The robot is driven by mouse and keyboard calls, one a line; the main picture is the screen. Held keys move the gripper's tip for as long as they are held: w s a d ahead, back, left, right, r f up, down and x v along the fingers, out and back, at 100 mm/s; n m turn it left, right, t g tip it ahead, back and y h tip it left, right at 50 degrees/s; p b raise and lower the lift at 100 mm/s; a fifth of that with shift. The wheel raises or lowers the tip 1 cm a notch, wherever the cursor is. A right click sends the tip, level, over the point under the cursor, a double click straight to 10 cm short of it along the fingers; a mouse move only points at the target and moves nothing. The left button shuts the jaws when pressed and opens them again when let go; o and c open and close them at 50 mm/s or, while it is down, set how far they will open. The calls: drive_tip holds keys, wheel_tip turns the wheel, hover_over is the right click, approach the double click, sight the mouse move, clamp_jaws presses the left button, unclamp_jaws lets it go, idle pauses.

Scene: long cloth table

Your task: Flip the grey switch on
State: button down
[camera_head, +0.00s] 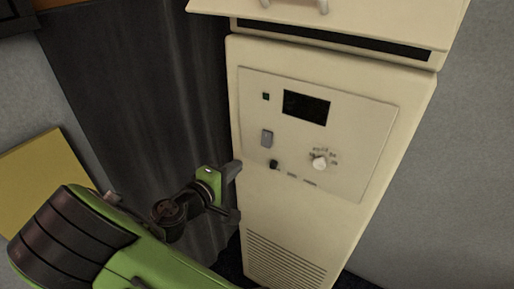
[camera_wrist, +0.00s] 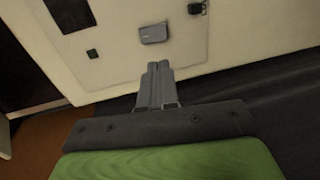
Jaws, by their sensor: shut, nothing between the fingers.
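The grey switch (camera_head: 266,138) is a small upright rectangle on the front panel of a tall cream cabinet, below and left of a dark display. In the wrist view the grey switch (camera_wrist: 153,33) lies just beyond my fingertips. My gripper (camera_head: 236,170) is left of the cabinet front in the head view, lower than the switch. In the wrist view my gripper (camera_wrist: 158,68) has its fingers together, empty, and pointing at the panel. A gap shows between the fingertips and the switch in the picture. I cannot tell whether the switch is on or off.
The panel (camera_head: 375,125) also carries a dark display (camera_head: 306,107), a white knob (camera_head: 320,161), a small black switch (camera_head: 273,164) and a small dark square (camera_head: 265,97). A dark curtain-like surface (camera_head: 140,80) stands left of the cabinet. Grey wall lies to the right.

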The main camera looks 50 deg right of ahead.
sight(265, 144)
drive_tip(key=d, duration=0.4)
drive_tip(key=d+f, duration=0.1)
drive_tip(key=d, duration=0.3)
drive_tip(key=w+d+f+p, duration=0.1)
drive_tip(key=d, duration=0.3)
drive_tip(key=shift+d+f, duration=0.15)
drive_tip(key=shift+d, duration=0.2)
drive_tip(key=shift+f, duration=0.1)
